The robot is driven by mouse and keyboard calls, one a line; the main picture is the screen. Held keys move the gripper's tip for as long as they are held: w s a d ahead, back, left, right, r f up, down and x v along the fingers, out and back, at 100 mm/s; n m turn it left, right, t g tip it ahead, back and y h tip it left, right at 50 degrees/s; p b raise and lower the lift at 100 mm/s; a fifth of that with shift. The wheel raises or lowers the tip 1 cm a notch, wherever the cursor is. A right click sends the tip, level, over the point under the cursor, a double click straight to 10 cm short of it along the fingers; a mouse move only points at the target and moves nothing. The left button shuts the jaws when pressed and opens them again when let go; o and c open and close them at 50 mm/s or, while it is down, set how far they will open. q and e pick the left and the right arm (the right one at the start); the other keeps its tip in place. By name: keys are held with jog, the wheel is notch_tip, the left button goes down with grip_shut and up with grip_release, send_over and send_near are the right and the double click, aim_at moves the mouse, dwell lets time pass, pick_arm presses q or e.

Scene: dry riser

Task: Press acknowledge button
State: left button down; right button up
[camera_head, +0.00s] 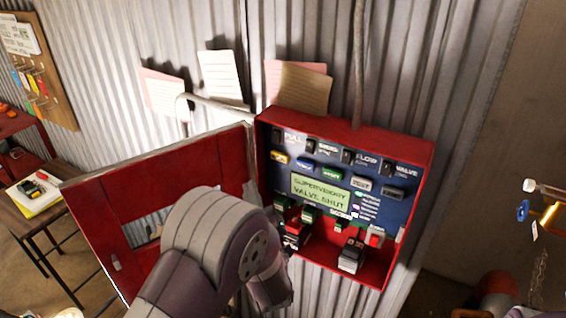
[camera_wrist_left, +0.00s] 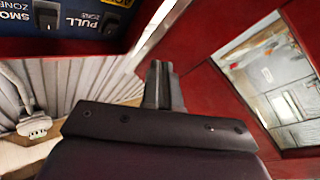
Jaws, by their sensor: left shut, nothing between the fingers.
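The red alarm panel (camera_head: 345,128) stands open on the corrugated wall, with a blue face and a green display (camera_head: 320,190) reading "SUPERVISORY VALVE SHUT". A row of buttons lies above the display: yellow (camera_head: 280,158), blue (camera_head: 306,162), green (camera_head: 330,175) and grey ones; their labels are too small to read. My left arm crosses in front of the panel's lower left, and its fingertips are hidden in the head view. In the left wrist view my left gripper (camera_wrist_left: 163,75) is shut and empty, close to the panel's side edge. A yellow sliver shows left of the fingers. My right gripper is not seen.
The red panel door (camera_head: 95,215) with a window swings out to the left, beside my left arm. Rocker switches (camera_head: 312,145) line the panel's top; small blocks (camera_head: 352,255) sit along its bottom. Papers (camera_head: 220,75) hang above. A wooden table (camera_head: 20,205) stands far left.

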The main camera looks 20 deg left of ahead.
aim_at(280, 157)
pick_arm(q)
jog(key=shift+r, duration=0.3)
jog(key=shift+d, duration=0.1)
jog(key=w+b, duration=0.1)
jog(key=w, duration=0.7)
jog(key=shift+w+d, duration=0.25)
jog(key=shift+w, duration=0.15)
jog(key=shift+b, duration=0.3)
dwell(1.4)
jog(key=shift+w+b, duration=0.35)
jog(key=shift+w, duration=0.05)
